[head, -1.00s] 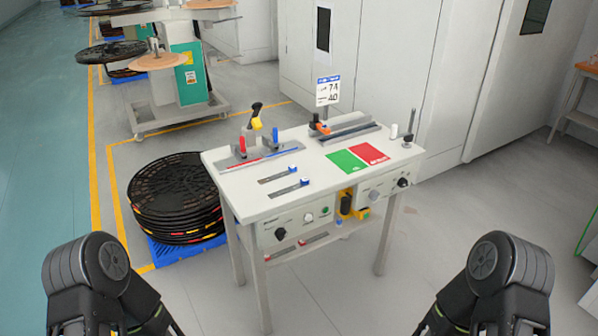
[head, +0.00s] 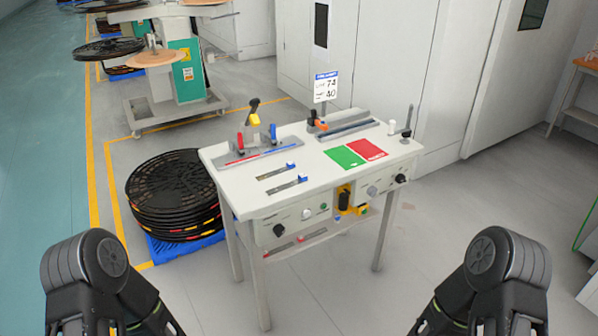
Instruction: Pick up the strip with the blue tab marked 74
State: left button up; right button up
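Two thin dark strips with blue tabs lie side by side on the left part of the white table (head: 235,191). The far strip (head: 273,173) has its blue tab (head: 291,165) at the right end. The near strip (head: 284,187) has its blue tab (head: 302,178) at the right end. Any numbers on the tabs are too small to read. A sign (head: 326,87) behind the table shows 74 and 40. My two arms show at the bottom left and bottom right, well short of the table. Neither gripper is in view.
A fixture with red and blue handles (head: 258,152) stands behind the strips. A grey rail with an orange clamp (head: 345,128) is at the back. Green (head: 343,157) and red (head: 372,150) mats lie to the right. Black reels (head: 172,200) are stacked on the floor left of the table.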

aim_at(290, 166)
jog(key=i+j, duration=0.25)
jog(key=j, duration=0.15)
jog(key=i+j, duration=0.25)
jog(key=j, duration=0.15)
jog(key=i+j, duration=0.3)
jog(key=j+z, duration=0.1)
jog(key=z, duration=1.65)
